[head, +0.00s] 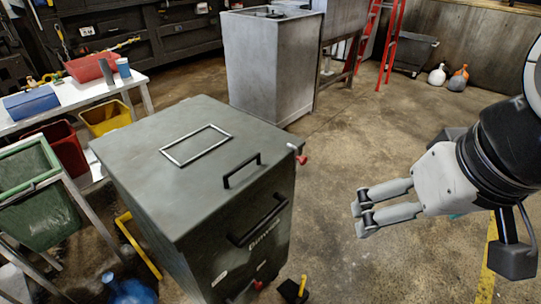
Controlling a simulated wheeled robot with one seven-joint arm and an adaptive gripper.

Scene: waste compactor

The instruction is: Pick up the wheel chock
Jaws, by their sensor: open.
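A small black piece with an upright yellow part (292,291), which looks like the wheel chock, is on the floor at the bottom edge of the head view. It sits by the lower right corner of the dark grey-green compactor box (200,200). Its lower part is cut off by the picture edge. My gripper (362,212) is open and empty at the right, its fingers pointing left. It is up and to the right of the chock in the picture, apart from it and from the box.
The box has black handles on its top and front and a red knob (301,159) at its corner. A white table (80,95) with a red tray (90,67) stands at left, a green bin (35,195) below it. A grey metal cabinet (268,70) is behind. Floor right of the box is clear.

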